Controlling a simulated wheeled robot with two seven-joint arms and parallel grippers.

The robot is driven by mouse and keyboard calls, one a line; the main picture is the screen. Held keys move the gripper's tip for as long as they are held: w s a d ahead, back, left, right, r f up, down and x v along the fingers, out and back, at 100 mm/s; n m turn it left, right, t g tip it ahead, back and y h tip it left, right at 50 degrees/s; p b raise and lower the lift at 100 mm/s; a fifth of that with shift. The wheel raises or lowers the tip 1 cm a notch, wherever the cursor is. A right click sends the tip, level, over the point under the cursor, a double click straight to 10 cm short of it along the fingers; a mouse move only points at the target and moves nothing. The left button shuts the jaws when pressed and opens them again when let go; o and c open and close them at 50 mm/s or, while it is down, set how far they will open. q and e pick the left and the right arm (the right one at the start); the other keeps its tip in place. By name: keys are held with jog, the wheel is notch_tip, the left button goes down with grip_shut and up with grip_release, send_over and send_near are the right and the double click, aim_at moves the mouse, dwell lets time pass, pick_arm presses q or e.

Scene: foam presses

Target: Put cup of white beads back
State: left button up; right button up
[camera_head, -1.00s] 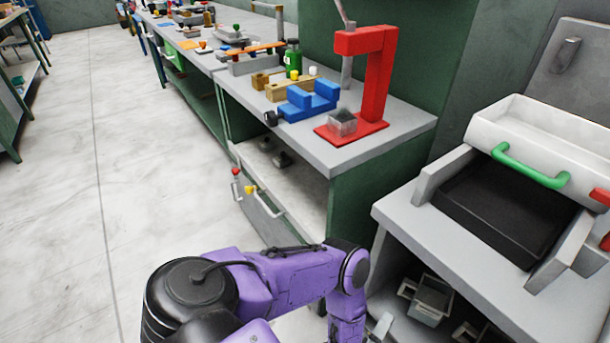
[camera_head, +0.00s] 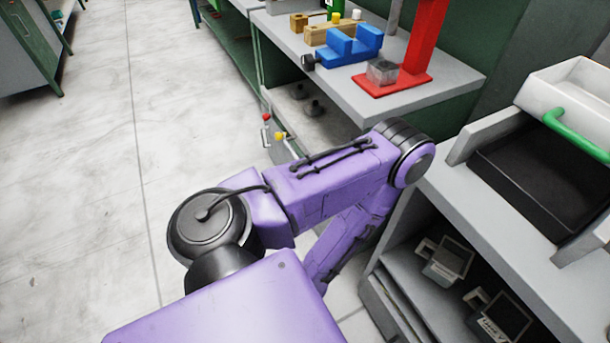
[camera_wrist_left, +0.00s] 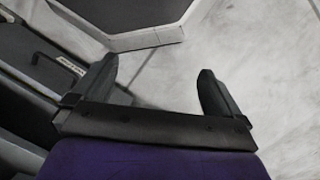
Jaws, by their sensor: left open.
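No cup of white beads can be clearly made out. A small clear container (camera_head: 382,71) sits on the foot of the red press (camera_head: 418,70), but I cannot tell what it holds. Two grey handled boxes (camera_head: 447,260) stand on the shelf under the right bench; their insides look dark. My left gripper (camera_wrist_left: 158,82) is open and empty in the left wrist view, its fingers wide apart with floor between them. In the head view my purple left arm folds downward and hides its gripper. My right gripper is not in view.
The right bench (camera_head: 440,185) carries a black tray (camera_head: 540,180) and a white bin with a green handle (camera_head: 578,132). A blue fixture (camera_head: 350,50) stands on the back bench. In the left wrist view, a labelled dark box (camera_wrist_left: 70,66) is at left. Open floor lies left.

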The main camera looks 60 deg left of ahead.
pick_arm(q)
jog(key=w+a+r+n+t+y, duration=0.1)
jog(key=w+a+r+t+y, duration=0.1)
jog(key=a, duration=0.3)
jog(key=w+a+r+n+t+y, duration=0.1)
jog(key=w+a+r+t+y, duration=0.1)
jog(key=w+a, duration=0.3)
jog(key=shift+r+t+y, duration=0.25)
jog(key=shift+t+y, duration=0.35)
